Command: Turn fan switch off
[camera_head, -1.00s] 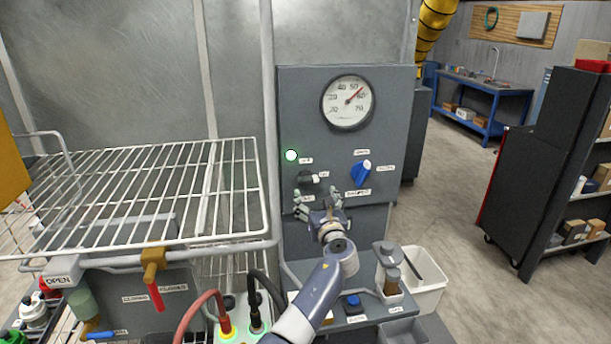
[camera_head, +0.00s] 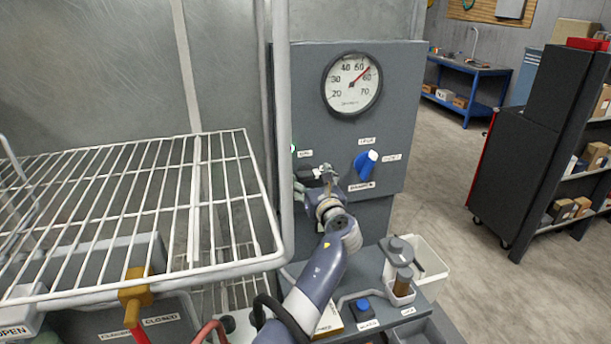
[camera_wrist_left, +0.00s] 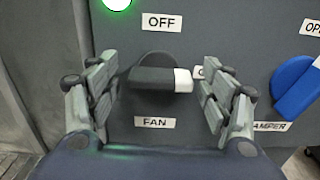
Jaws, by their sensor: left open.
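The fan switch (camera_wrist_left: 160,80) is a black rotary knob with a white tip, seen in the left wrist view. Its handle lies level, the white tip pointing right. An OFF label (camera_wrist_left: 161,22) is above it and a FAN label (camera_wrist_left: 155,122) below. My left gripper (camera_wrist_left: 160,98) is open, with one finger on each side of the knob; I see a gap on both sides. In the head view my left gripper (camera_head: 323,186) is at the panel and mostly hides the switch. A green lamp (camera_wrist_left: 118,3) glows above left of the knob. My right gripper is not in view.
The blue damper knob (camera_head: 364,163) is just right of the fan switch on the grey panel (camera_head: 300,100), under a round gauge (camera_head: 352,84). A white wire rack (camera_head: 130,180) and its upright post stand close on the left. A bench with a blue button (camera_head: 362,305) is below.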

